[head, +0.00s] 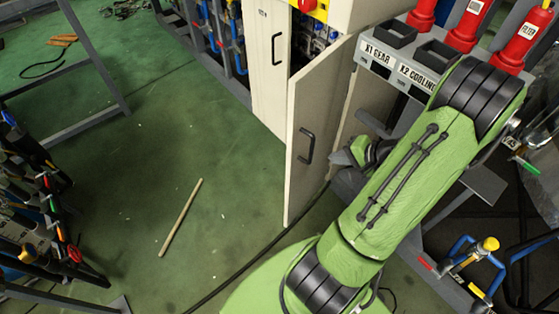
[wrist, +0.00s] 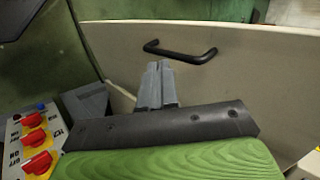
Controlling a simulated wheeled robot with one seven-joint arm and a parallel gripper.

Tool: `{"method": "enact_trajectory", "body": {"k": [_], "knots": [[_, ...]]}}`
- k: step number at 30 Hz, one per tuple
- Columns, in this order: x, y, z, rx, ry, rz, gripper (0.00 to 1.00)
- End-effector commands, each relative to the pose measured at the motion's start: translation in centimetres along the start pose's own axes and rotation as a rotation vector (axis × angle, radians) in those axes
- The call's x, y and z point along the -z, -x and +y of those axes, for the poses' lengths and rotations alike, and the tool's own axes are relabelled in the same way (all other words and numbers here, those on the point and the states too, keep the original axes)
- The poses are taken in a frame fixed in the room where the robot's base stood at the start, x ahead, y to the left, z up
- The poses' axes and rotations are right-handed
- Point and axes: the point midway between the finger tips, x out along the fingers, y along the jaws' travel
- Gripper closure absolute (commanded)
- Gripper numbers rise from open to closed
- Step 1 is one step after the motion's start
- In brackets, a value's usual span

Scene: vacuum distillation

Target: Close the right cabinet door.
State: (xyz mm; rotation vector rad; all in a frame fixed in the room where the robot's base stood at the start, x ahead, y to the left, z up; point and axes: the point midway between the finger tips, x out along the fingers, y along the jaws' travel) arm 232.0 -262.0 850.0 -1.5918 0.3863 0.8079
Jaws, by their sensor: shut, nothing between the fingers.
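The right cabinet door (head: 312,125) is a pale panel standing swung out from the cabinet in the head view, with a dark gap behind its hinge-opposite side. Its black handle (head: 307,145) is on the outer face. In the wrist view the door (wrist: 240,70) fills much of the picture, with the handle (wrist: 180,52) lying across it. My gripper (wrist: 157,68) is shut and empty, its tips just below the handle in that view. I cannot tell whether they touch the door. In the head view my green arm mostly hides the gripper.
The left cabinet door (head: 268,65) looks shut. A labelled panel (head: 395,65) with red cylinders stands right of the cabinet. Red switches (wrist: 35,140) show at lower left in the wrist view. A wooden stick (head: 181,217) and a black cable (head: 245,263) lie on the otherwise open green floor.

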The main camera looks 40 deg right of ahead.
Motion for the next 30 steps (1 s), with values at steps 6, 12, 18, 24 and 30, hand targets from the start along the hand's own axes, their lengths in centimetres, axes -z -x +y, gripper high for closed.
{"method": "enact_trajectory", "body": {"k": [6,12,18,24,30], "knots": [[0.3,-1.6,0.6,0.015,-0.023,0.009,1.0],[0.2,-6.1,0.6,0.013,-0.02,0.007,1.0],[0.3,-10.4,0.6,0.013,-0.019,0.007,1.0],[0.4,-12.4,-1.9,0.012,-0.017,0.009,1.0],[0.5,-12.9,-2.4,0.012,-0.02,0.012,1.0]]}}
